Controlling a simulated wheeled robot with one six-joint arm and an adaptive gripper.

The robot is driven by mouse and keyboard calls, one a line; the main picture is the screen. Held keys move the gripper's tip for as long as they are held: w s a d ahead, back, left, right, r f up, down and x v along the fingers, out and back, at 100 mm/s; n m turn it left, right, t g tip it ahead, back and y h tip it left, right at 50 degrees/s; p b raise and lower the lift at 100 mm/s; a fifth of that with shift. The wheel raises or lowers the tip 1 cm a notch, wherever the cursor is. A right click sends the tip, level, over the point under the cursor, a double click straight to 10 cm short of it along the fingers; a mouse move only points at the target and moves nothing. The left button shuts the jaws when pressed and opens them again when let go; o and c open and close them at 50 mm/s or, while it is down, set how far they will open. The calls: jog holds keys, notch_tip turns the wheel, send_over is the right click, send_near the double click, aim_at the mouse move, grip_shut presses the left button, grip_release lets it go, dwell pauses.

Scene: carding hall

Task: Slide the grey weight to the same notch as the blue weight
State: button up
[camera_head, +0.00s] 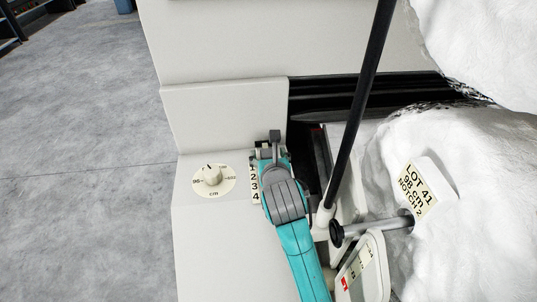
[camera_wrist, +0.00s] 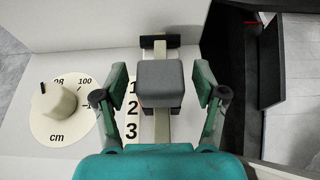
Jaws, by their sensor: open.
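The grey weight (camera_wrist: 162,82) is a block on a narrow pale rail (camera_wrist: 162,126). In the wrist view it sits beside the printed 1, with its lower edge near the 2. My gripper (camera_wrist: 161,84) is open, with one finger on each side of the weight and a visible gap on both sides. In the head view my gripper (camera_head: 270,156) is over the rail and hides the weight. The number strip (camera_head: 254,184) runs along the rail's left side. I cannot see a blue weight in either view.
A dark stop (camera_wrist: 160,42) stands at the rail's far end. A cream dial (camera_head: 212,178) marked cm is left of the rail. A dark slanted rod (camera_head: 361,95) and white fibre rolls (camera_head: 465,165) are on the right. A tag (camera_head: 416,190) reads LOT 41, 98 cm, NOTCH 2.

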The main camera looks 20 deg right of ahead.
jog(key=v, duration=1.1)
jog(key=shift+s+a+r, duration=0.1)
jog(key=shift+s+r, duration=0.05)
jog(key=shift+s, duration=0.1)
